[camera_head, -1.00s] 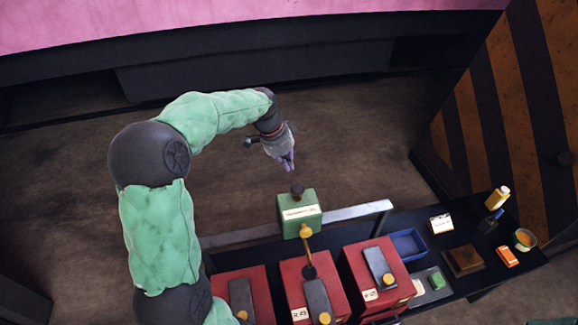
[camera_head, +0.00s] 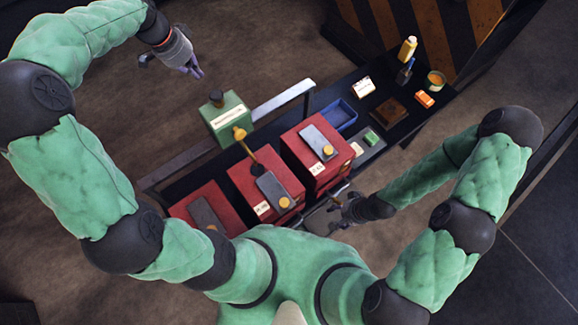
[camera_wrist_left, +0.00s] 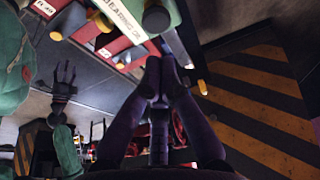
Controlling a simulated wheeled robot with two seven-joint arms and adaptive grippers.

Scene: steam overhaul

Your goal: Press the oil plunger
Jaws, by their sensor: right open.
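The oil dispenser is a green box (camera_head: 228,122) with a white label, a brass spout (camera_head: 239,133) and a black plunger knob (camera_head: 216,98) on top. In the left wrist view, its label reading "BEARING OIL" (camera_wrist_left: 124,20) and the dark knob (camera_wrist_left: 156,17) show at the top, just beyond the fingertips. My left gripper (camera_head: 198,73) is beyond the box in the head view, near the knob but apart from it. Its fingertips (camera_wrist_left: 161,62) are together with nothing between them. My right gripper (camera_head: 338,205) is open and empty near the bench's front edge.
A blue tray (camera_head: 339,115), a brown block (camera_head: 389,111), an orange item (camera_head: 425,99) and a yellow bottle (camera_head: 408,48) are on the black bench rightward.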

